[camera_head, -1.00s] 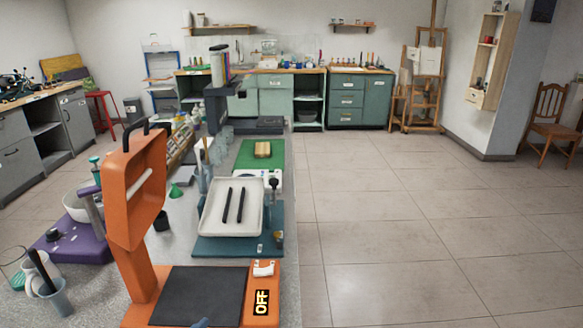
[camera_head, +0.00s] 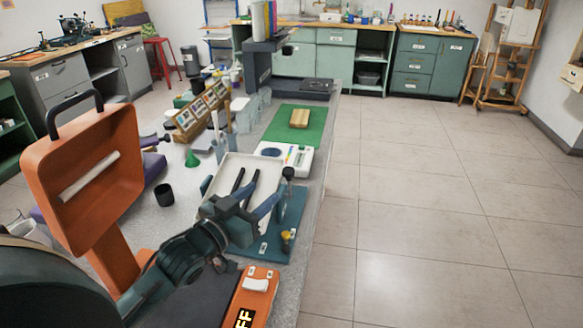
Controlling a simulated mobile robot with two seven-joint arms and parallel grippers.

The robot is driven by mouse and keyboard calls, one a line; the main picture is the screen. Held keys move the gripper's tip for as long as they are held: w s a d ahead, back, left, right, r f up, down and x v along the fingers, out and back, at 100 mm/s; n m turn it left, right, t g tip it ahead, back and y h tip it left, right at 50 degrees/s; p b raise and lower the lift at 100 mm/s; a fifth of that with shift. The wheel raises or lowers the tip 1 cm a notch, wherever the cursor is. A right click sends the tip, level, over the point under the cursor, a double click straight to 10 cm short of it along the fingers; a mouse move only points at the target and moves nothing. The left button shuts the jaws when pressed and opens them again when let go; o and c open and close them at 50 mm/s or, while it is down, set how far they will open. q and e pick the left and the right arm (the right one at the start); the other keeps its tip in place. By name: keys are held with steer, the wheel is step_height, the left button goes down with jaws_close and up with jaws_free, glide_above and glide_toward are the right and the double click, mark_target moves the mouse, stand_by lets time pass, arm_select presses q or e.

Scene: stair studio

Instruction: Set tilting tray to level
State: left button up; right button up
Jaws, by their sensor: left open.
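The tilting tray (camera_head: 262,163) is a white shallow tray above a teal base (camera_head: 292,212) on the bench. The tray's exact angle is hard to tell. A black-topped knob or lever (camera_head: 288,173) stands at the tray's right side. My left gripper (camera_head: 258,204) is open, over the tray's near right part and close to the knob, with nothing seen between its fingers. I cannot tell whether it touches the tray. My right gripper is not in view.
An orange device with an upright frame (camera_head: 82,180) stands at the near left, beside my arm. Behind the tray are a white device (camera_head: 298,160) and a green mat (camera_head: 292,126) with a wooden block (camera_head: 299,118). Floor to the right is clear.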

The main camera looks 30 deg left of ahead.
mark_target(285, 174)
arm_select(q)
steer(key=w, duration=0.3)
steer(key=w+d, duration=0.1)
steer(key=w, duration=0.3)
steer(key=w+p, duration=0.1)
steer(key=w, duration=0.3)
steer(key=shift+d, duration=0.3)
jaws_close()
